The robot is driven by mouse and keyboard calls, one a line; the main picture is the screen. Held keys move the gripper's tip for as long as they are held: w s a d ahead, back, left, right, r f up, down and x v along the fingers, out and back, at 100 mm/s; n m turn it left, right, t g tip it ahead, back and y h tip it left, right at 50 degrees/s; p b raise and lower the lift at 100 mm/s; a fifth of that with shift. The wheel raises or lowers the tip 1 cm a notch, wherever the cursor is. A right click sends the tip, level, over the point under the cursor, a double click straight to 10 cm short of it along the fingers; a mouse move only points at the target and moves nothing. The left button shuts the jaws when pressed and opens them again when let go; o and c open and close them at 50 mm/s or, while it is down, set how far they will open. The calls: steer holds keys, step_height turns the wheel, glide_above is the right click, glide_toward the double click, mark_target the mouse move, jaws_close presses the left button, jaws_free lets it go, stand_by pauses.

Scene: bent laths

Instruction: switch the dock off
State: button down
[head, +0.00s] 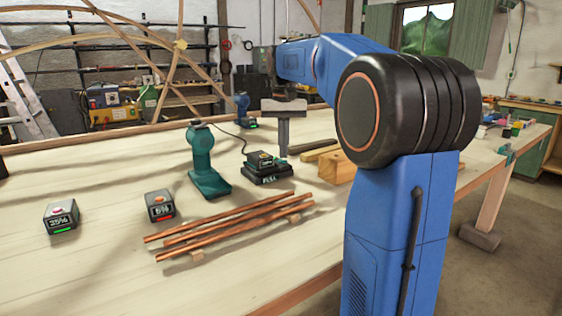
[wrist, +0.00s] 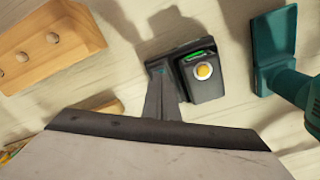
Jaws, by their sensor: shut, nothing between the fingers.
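The black dock (head: 267,178) stands on the workbench with a sign reading FULL on its front and a cable running off behind it. A dark battery pack (head: 262,159) sits on it. In the wrist view the dock (wrist: 178,58) lies just beyond my fingers, and the pack (wrist: 207,88) shows a lit green strip and a round yellow-white button (wrist: 204,71). My gripper (head: 283,152) points down at the dock's right rear in the head view, shut and empty. In the wrist view its fingertips (wrist: 157,68) overlap the dock's left edge; I cannot tell whether they touch it.
A teal drill (head: 205,165) stands left of the dock. Packs marked 25% (head: 61,217) and 5% (head: 160,207) stand farther left. A wooden block with holes (wrist: 50,45) is close by. The bench's front left is clear.

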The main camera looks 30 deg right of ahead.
mark_target(283, 161)
steer(key=shift+f, duration=0.75)
stand_by(0.5)
steer(key=shift+r, duration=3.55)
